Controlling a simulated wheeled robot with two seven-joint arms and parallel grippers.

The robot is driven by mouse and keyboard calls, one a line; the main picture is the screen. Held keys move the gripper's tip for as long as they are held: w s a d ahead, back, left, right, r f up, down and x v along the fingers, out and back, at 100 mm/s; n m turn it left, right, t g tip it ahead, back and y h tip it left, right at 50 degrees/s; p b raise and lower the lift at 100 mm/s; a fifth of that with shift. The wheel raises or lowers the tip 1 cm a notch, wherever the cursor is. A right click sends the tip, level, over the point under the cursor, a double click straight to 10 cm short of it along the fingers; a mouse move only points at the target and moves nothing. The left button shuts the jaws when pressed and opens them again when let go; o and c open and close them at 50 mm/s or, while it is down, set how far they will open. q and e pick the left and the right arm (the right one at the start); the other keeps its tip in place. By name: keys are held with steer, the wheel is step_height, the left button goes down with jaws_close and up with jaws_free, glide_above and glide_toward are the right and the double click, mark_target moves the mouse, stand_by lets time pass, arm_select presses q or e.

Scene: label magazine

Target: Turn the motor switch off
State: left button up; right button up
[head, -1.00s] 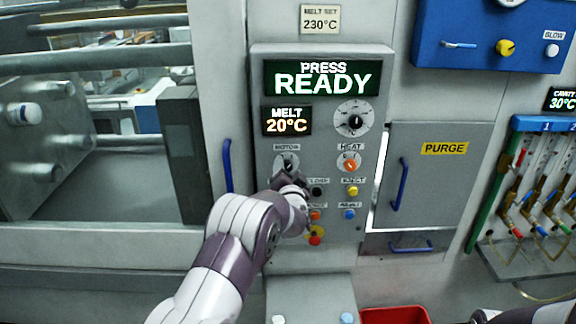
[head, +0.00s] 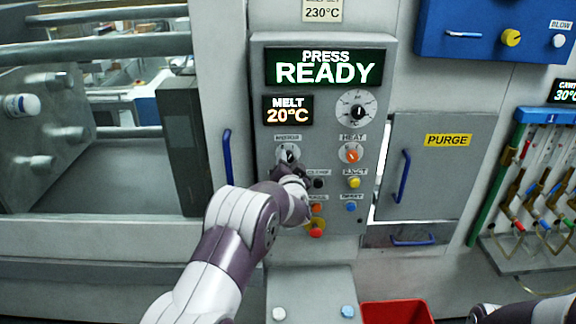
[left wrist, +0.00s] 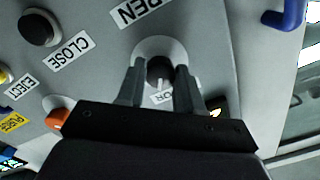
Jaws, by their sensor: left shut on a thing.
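The motor switch (head: 288,153) is a dark knob on a pale round plate, on the grey control panel (head: 262,215) below the MELT display. In the left wrist view the knob (left wrist: 160,70) sits between my left gripper's two fingers (left wrist: 159,82). My left gripper (head: 287,168) is shut on the knob from below in the head view. The fingers hide part of the label, and only its last letters show in the wrist view. The right gripper is out of view; only a piece of my right arm shows at the lower right.
The display reads PRESS READY (head: 323,68); the other reads MELT 20°C (head: 287,109). The orange HEAT knob (head: 351,154) is to the right. Several buttons lie below, with a red-and-yellow one (head: 316,230) lowest. A blue handle (head: 227,157) stands left. A red bin (head: 395,312) is below.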

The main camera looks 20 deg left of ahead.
arm_select(q)
steer(key=shift+f+n+g+h+b, duration=0.15)
steer(key=shift+n+b, duration=2.8)
steer(key=shift+n, duration=0.1)
steer(key=shift+f+n+g+h+b, duration=0.1)
steer(key=shift+n+g+h+b, duration=0.05)
steer(key=shift+n+b, duration=2.85)
steer(key=shift+n, duration=0.25)
steer(key=o, duration=0.8)
steer(key=shift+o, duration=1.2)
steer(key=shift+s+r, duration=0.15)
steer(key=shift+r, duration=0.05)
steer(key=b+v, duration=0.3)
steer(key=v, duration=1)
steer(key=shift+b, duration=0.4)
